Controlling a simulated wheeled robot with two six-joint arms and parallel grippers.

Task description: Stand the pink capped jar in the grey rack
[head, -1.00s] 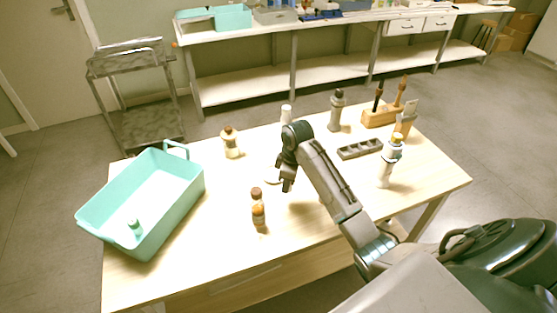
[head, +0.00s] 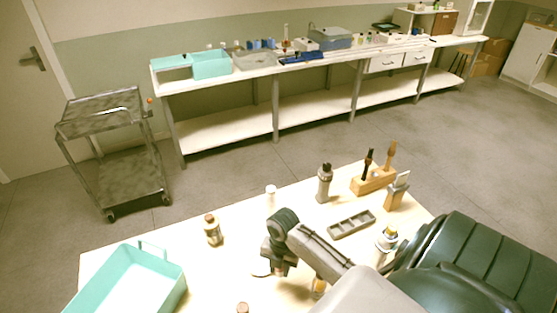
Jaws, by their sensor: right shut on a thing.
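The grey rack (head: 352,223) lies on the table right of centre, a low long block with several square slots that look empty. My right gripper (head: 279,269) is left of and nearer than the rack, over the middle of the table, pointing down. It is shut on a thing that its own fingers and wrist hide. I make out no pink cap; the pink capped jar does not show clearly anywhere else. My left gripper is not in view.
A pale flat piece (head: 260,269) lies beside the gripper. A white bottle (head: 270,197), brown-capped bottle (head: 213,231), grey bottle (head: 324,184) and wooden brush holder (head: 372,181) stand behind.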

